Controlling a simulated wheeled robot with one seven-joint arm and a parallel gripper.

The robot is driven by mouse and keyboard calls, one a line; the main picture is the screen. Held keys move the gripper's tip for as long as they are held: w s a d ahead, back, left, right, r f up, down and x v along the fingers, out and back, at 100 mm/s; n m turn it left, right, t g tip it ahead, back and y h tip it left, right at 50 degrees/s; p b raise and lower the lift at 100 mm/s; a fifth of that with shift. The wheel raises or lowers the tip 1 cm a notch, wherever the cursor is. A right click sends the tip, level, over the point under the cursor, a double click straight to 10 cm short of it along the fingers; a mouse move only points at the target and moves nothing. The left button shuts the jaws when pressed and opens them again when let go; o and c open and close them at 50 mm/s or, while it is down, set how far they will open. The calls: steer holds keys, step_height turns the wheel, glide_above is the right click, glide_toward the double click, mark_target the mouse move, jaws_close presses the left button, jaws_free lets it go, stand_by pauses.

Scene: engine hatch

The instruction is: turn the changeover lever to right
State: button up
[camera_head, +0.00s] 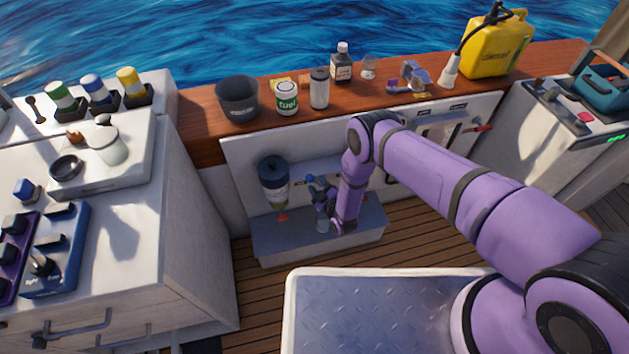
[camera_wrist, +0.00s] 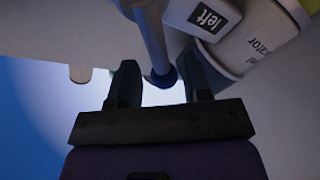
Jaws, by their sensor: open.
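The changeover lever (camera_wrist: 152,35) shows in the wrist view as a pale shaft with a dark blue rounded end. That end lies between the two dark fingers of my gripper (camera_wrist: 160,76). The fingers are open, with a gap on each side of the lever. I cannot tell how deep it sits between them. In the head view my gripper (camera_head: 314,184) is low at the white panel, right of a filter with a dark blue top (camera_head: 273,172). The lever is not clear there.
The wooden shelf (camera_head: 210,122) above holds a dark pot (camera_head: 238,98), a white jar (camera_head: 286,98) and a yellow can (camera_head: 497,45). A red-handled part (camera_head: 480,128) is on the panel's right. A white cylinder (camera_wrist: 240,45) stands close to my right finger.

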steer(key=shift+x, duration=1.3)
steer(key=shift+c, duration=0.2)
jaws_close()
